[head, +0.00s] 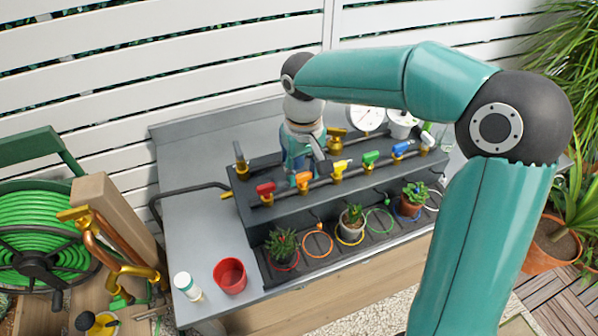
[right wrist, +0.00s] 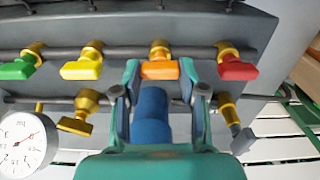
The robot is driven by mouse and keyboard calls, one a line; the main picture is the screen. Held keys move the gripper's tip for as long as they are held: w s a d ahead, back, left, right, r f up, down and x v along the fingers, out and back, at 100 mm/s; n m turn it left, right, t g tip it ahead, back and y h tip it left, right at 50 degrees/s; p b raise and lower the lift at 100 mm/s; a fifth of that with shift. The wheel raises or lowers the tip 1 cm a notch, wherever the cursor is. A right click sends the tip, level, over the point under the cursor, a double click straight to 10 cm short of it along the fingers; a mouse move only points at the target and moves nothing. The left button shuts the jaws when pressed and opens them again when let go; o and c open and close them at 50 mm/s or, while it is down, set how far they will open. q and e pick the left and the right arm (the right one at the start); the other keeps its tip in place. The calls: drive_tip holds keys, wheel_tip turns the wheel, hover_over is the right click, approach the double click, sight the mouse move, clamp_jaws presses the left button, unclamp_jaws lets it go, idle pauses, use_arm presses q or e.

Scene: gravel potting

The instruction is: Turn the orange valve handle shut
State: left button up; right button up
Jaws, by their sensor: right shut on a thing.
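The orange valve handle (head: 303,180) sits on the front pipe of the dark manifold, between the red handle (head: 265,189) and the yellow handle (head: 342,166). My right gripper (head: 297,168) reaches down to it from behind. In the right wrist view my right gripper (right wrist: 160,72) has one fingertip at each end of the orange handle (right wrist: 160,70), shut on it. Its brass valve body (right wrist: 160,47) shows just beyond the handle. My left gripper is not in view.
Green (head: 370,157) and blue (head: 402,148) handles follow along the same pipe. A rear pipe carries brass valves (head: 337,135) and a white gauge (head: 366,119). Small potted plants (head: 283,243) stand in front. A red cup (head: 230,275) stands on the bench at left.

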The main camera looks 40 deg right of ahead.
sight(302, 174)
drive_tip(key=shift+w+r+m, duration=0.1)
drive_tip(key=shift+m, duration=0.3)
drive_tip(key=o, duration=1.1)
drive_tip(key=shift+o, duration=0.2)
wheel_tip(302, 174, up, 12)
